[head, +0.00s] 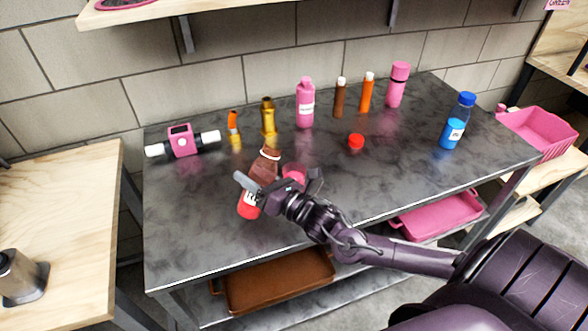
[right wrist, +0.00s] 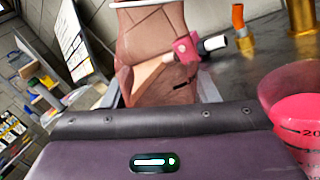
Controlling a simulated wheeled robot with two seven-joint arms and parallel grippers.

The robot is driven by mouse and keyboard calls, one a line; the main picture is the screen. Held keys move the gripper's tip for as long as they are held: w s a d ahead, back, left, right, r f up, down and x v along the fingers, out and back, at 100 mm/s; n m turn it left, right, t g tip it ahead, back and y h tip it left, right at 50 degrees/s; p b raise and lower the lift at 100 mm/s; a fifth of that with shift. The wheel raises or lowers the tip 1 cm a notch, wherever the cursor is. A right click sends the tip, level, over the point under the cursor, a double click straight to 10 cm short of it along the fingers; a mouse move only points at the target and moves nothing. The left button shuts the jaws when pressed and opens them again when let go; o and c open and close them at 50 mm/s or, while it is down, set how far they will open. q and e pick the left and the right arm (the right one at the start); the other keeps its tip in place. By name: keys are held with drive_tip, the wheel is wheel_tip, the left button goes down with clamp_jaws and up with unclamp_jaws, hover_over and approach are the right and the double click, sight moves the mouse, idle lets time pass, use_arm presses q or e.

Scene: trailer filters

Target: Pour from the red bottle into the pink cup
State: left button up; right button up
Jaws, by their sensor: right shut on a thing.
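The red bottle (head: 265,167) is clear, with red liquid low in it and a white ring at its open neck. My right gripper (head: 258,189) is shut around its middle. The bottle leans, its neck to the right in the head view; I cannot tell how far it is off the table. In the right wrist view its clear upper part (right wrist: 152,35) rises beyond the gripper body. The pink cup (head: 293,174) stands just right of the bottle, partly hidden by my gripper; its marked side shows in the right wrist view (right wrist: 297,122). My left gripper is not in view.
A red cap (head: 356,142) lies on the dark table (head: 200,235). Pink, brown and orange bottles stand along the back, a blue bottle (head: 454,122) at the right. A pink device (head: 181,141) sits at the back left. The front left of the table is clear.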

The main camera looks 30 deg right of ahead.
drive_tip(key=shift+d+r+m, duration=0.25)
drive_tip(key=shift+r+m, duration=0.35)
drive_tip(key=shift+m, duration=0.3)
drive_tip(key=shift+f+m, duration=0.1)
drive_tip(key=shift+m, duration=0.2)
drive_tip(key=f+m+b, duration=0.1)
drive_tip(key=f+b, duration=0.1)
drive_tip(key=f+m+t+b, duration=0.1)
drive_tip(key=f+b, duration=0.1)
drive_tip(key=shift+w+a+h+b, duration=0.1)
drive_tip(key=shift+a+h+b, duration=0.1)
drive_tip(key=shift+h+b, duration=0.2)
drive_tip(key=shift+a+r+m, duration=0.1)
drive_tip(key=shift+r+m, duration=0.05)
drive_tip(key=shift+m, duration=0.25)
drive_tip(key=shift+a+m+b, duration=0.15)
drive_tip(key=shift+m+b, duration=0.15)
drive_tip(key=shift+m, duration=0.2)
drive_tip(key=shift+h, duration=0.3)
drive_tip(key=shift+a+r+m+t, duration=0.2)
drive_tip(key=shift+r+m+t, duration=0.1)
drive_tip(key=shift+m, duration=0.7)
drive_tip(key=shift+a+r+m+h, duration=0.1)
drive_tip(key=shift+r+m+h, duration=0.5)
drive_tip(key=shift+m, duration=0.5)
idle(0.6)
